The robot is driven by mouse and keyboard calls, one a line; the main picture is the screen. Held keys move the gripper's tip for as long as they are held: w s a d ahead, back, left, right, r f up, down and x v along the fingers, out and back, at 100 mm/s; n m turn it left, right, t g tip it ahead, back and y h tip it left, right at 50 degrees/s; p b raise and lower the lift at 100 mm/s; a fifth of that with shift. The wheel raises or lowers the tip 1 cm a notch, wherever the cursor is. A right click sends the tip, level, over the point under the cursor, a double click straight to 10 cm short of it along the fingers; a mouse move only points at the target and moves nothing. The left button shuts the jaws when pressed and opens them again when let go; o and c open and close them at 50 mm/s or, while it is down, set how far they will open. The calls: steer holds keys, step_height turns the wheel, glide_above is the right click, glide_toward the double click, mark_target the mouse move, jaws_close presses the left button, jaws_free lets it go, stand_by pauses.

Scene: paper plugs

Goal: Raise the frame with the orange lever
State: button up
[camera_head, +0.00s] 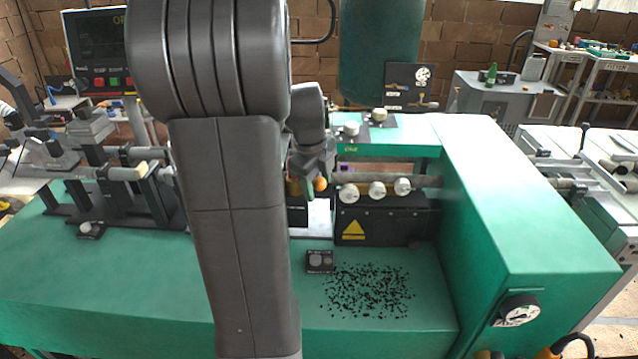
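My arm stands large in the middle of the view and hides much of the green machine (120,262) behind it. My gripper (311,184) is small and far off, at the end of the arm, near the machine's centre. An orange part (320,184), perhaps the lever's knob, shows right beside the fingers. I cannot tell whether they touch it, or whether the fingers are open or shut. The frame cannot be made out clearly behind the arm.
A black block with a yellow warning triangle (353,231) and several white knobs (376,190) stands right of my gripper. Dark scraps (368,291) lie on the green bed near a small black switch box (320,261). A control panel (98,50) stands at upper left.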

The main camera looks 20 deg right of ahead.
step_height(320, 180, up, 14)
steer(key=s+a, duration=0.1)
steer(key=a, duration=0.1)
steer(key=shift+s+f, duration=0.25)
steer(key=shift+s, duration=0.05)
stand_by(0.3)
steer(key=f, duration=0.4)
steer(key=w+d+f, duration=0.1)
steer(key=f, duration=0.4)
steer(key=d+f, duration=0.1)
steer(key=f, duration=0.3)
steer(key=shift+w+d+f, duration=0.1)
steer(key=shift+w+f, duration=0.15)
steer(key=shift+f, duration=0.1)
steer(key=shift+d, duration=0.1)
